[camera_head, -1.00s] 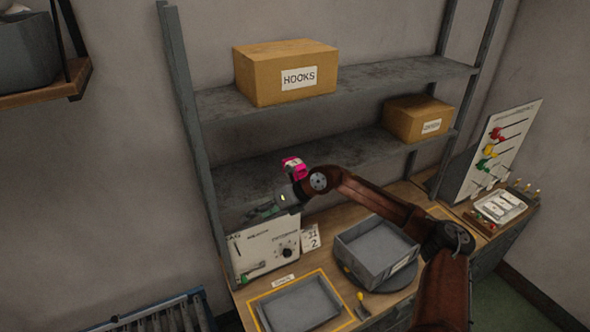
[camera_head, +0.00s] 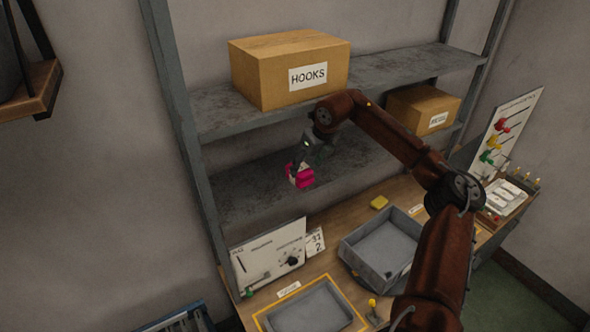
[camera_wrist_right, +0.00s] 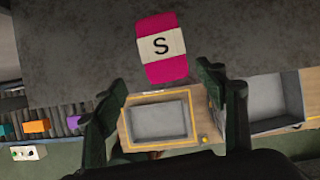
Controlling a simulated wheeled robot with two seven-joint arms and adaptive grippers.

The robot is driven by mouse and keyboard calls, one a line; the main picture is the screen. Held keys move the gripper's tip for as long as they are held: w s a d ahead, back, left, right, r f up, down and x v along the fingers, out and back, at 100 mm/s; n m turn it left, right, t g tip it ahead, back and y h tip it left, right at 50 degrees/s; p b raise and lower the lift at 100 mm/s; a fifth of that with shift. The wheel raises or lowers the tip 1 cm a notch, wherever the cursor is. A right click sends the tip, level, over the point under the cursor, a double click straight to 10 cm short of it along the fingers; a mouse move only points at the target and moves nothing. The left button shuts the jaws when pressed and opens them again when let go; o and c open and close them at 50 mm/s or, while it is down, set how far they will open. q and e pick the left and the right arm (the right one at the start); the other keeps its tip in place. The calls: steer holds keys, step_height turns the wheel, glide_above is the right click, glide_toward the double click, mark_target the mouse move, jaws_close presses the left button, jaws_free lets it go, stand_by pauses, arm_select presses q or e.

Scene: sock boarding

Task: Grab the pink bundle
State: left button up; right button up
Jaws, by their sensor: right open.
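The pink bundle (camera_head: 301,176), with a pale band, lies on the lower shelf near its front edge. My left gripper is not in view.
The lower shelf (camera_head: 250,190) is otherwise bare around the bundle. A HOOKS box (camera_head: 265,80) sits on the shelf above, close to my arm. Below are a grey bin (camera_head: 360,235), a yellow-framed tray (camera_head: 310,310) and a white panel (camera_head: 268,258).

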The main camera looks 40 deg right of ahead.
mark_target(306, 173)
steer(key=shift+w+f, duration=0.15)
steer(key=shift+w, duration=0.05)
steer(key=shift+p+x, duration=0.4)
steer(key=shift+x, duration=0.4)
steer(key=shift+d+f, duration=0.25)
steer(key=shift+f, duration=0.05)
steer(key=shift+w+d+f+p, duration=0.1)
steer(key=shift+d+f+p, duration=0.05)
steer(key=shift+f+p, duration=0.35)
steer(key=shift+w+d+f+p, duration=0.1)
steer(key=shift+d+f+p, duration=0.05)
steer(key=shift+f+p, duration=0.35)
steer(key=p+x, duration=0.1)
steer(key=x, duration=0.2)
steer(key=c, duration=0.5)
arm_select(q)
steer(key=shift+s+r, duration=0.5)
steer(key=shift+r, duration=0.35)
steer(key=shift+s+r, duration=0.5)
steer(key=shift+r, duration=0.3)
arm_select(e)
steer(key=c, duration=0.8)
